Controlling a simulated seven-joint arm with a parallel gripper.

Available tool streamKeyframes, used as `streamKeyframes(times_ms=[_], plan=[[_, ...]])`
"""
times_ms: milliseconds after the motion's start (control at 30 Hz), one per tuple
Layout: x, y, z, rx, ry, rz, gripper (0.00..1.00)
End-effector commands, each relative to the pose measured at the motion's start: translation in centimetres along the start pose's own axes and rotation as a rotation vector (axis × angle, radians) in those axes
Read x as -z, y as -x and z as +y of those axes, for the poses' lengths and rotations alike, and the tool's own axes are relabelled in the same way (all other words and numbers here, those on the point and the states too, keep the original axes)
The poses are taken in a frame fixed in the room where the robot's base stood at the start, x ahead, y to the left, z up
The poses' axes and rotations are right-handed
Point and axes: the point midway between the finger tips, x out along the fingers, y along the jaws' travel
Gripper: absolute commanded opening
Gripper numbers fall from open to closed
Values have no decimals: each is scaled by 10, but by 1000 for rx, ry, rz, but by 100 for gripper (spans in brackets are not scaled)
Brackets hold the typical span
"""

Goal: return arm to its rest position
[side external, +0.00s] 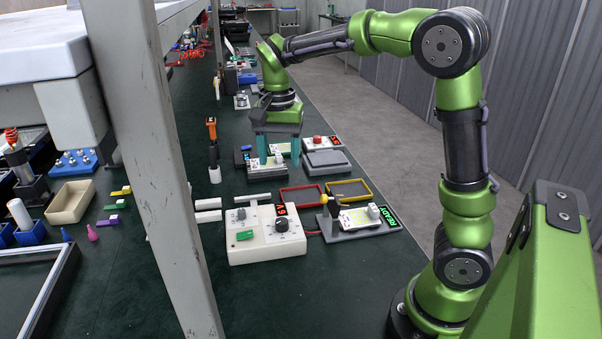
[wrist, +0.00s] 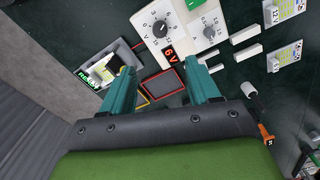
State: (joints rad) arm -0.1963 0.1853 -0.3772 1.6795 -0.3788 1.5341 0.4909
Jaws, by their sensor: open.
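My gripper (side external: 279,157) hangs pointing down over the middle of the bench, its two teal fingers apart. In the wrist view the space between the fingertips (wrist: 162,76) is empty. A pale floodlight housing (side external: 357,218) sits in the grey fixture (side external: 345,237) with a green READY display; it also shows in the wrist view (wrist: 103,69), left of the fingers. Another housing unit (side external: 267,170) appears just below or behind the fingers in the side view; I cannot tell the gap. My arm is bent, reaching out from its base at the right.
A cream power unit (side external: 262,248) with a dial and 6V display stands at the front. Red (side external: 302,186) and yellow (side external: 367,181) framed trays lie beyond it. An orange-handled tool (side external: 212,140) stands left of my gripper. A metal post (side external: 165,190) crosses the side view.

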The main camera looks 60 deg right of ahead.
Motion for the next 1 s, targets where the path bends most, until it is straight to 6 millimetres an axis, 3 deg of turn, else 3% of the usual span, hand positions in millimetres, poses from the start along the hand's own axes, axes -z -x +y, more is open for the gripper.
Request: streamKeyframes(times_ms=[167, 367, 700, 833, 1000], plan=[[1, -7, -2, 14, 77, 12, 61], [-36, -11, 14, 159, 349, 17, 61], [-117, 6, 70, 471, 717, 212, 61], [-134, 8, 87, 529, 761, 291, 61], [-140, 15, 98, 562, 760, 342, 61]])
